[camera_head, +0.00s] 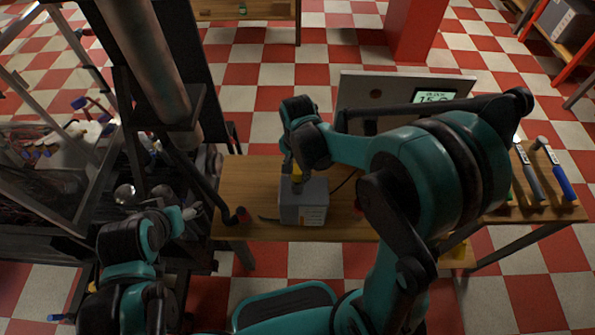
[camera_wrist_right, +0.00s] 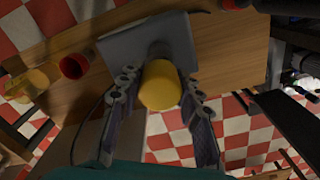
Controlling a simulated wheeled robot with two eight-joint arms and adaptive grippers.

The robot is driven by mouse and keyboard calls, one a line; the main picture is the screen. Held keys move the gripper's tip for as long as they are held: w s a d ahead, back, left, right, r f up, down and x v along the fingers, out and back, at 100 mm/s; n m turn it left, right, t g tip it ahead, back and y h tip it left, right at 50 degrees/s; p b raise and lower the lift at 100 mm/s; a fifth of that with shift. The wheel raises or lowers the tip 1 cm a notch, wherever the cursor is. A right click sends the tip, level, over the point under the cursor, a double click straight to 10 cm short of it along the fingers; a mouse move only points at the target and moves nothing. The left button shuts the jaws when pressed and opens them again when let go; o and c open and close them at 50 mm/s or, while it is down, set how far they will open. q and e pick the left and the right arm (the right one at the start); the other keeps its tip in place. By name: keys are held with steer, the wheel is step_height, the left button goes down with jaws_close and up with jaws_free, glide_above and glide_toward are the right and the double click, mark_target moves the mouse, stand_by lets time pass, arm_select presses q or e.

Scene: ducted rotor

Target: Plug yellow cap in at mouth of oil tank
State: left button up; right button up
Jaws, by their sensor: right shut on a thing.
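The oil tank (camera_head: 304,208) is a grey box with a label, standing on the wooden table. My right gripper (camera_head: 293,172) points down over its top and is shut on the yellow cap (camera_wrist_right: 160,86). The cap sits between the two fingers in the wrist view, with the grey tank (camera_wrist_right: 118,45) behind it. A bit of yellow also shows in the head view (camera_head: 297,170). The cap hides the tank's mouth, so I cannot tell whether it touches or is in it. My left gripper (camera_head: 192,212) is left of the table; its jaws are unclear.
A red cup-like thing (camera_wrist_right: 74,66) stands on the table near the tank. A white panel with a display (camera_head: 433,98) stands at the table's back. Hammers (camera_head: 552,170) lie at the right end. A dark metal frame (camera_head: 165,90) stands at the left.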

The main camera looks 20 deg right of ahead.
mark_target(298, 169)
steer(key=shift+f+b, duration=1.05)
steer(key=shift+f, duration=0.3)
steer(key=o, duration=1.2)
steer(key=shift+c, duration=0.2)
steer(key=shift+r, duration=0.1)
step_height(298, 169, up, 12)
steer(key=shift+s+d+r+n, duration=0.2)
steer(key=shift+s+n, duration=0.1)
steer(key=shift+s, duration=0.15)
steer(key=s+d+n+t, duration=0.4)
steer(key=s+n+t, duration=0.3)
steer(key=s+n, duration=0.1)
steer(key=shift+s+d+f+n, duration=0.15)
steer(key=shift+s+n, duration=0.15)
steer(key=shift+s, duration=0.4)
